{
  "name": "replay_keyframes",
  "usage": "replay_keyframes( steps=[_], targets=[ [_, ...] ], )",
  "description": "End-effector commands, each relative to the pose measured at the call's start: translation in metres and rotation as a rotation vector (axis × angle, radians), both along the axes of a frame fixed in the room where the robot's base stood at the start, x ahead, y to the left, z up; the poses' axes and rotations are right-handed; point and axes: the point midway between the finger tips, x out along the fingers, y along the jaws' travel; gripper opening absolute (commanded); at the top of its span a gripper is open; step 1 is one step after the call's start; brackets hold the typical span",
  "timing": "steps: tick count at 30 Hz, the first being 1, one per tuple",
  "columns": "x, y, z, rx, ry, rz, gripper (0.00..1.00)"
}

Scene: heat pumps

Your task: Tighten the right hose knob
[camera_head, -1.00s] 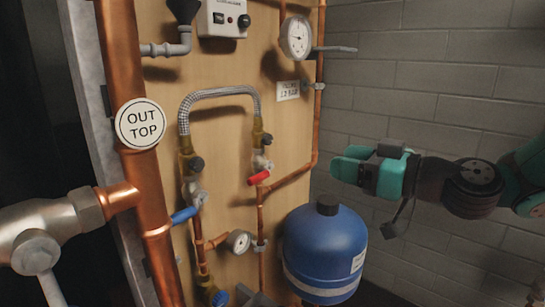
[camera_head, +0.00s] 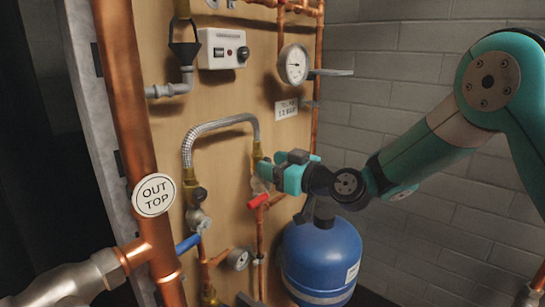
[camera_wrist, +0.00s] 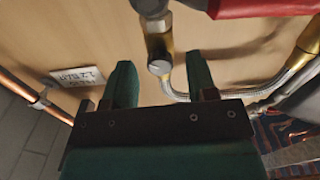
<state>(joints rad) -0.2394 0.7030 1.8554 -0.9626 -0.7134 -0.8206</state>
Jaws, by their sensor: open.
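The braided hose (camera_head: 222,123) arches between two brass fittings on the wooden panel. The right hose knob is hidden behind my gripper (camera_head: 272,168) in the head view. The gripper is open. I cannot tell whether either finger touches the knob. The left hose knob (camera_head: 199,194) is black and sits at the left fitting.
A red valve handle (camera_head: 258,201) is just below my gripper, and it looms at the top of the wrist view (camera_wrist: 265,8). A blue handle (camera_head: 188,243), a lower gauge (camera_head: 238,259) and a blue tank (camera_head: 322,262) are below. A copper pipe (camera_head: 130,110) stands left.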

Motion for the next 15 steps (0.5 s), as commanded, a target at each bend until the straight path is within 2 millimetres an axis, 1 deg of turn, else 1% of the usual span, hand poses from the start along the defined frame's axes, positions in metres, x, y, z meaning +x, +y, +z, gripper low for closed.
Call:
replay_keyframes(
  steps=[3, 10, 11, 12, 14, 15],
  targets=[
    [0.003, 0.0037, 0.0002, 0.001, 0.001, -0.001, 0.53],
    [0.0033, 0.004, -0.0004, 0.001, 0.001, -0.001, 0.53],
    [0.0032, 0.0039, -0.0004, 0.001, 0.001, -0.001, 0.5],
    [0.0032, 0.0039, -0.0004, 0.001, 0.001, -0.001, 0.41],
    [0.0032, 0.0039, -0.0003, 0.001, 0.001, -0.001, 0.27],
    [0.0032, 0.0039, -0.0003, 0.001, 0.001, -0.001, 0.18]
  ],
)
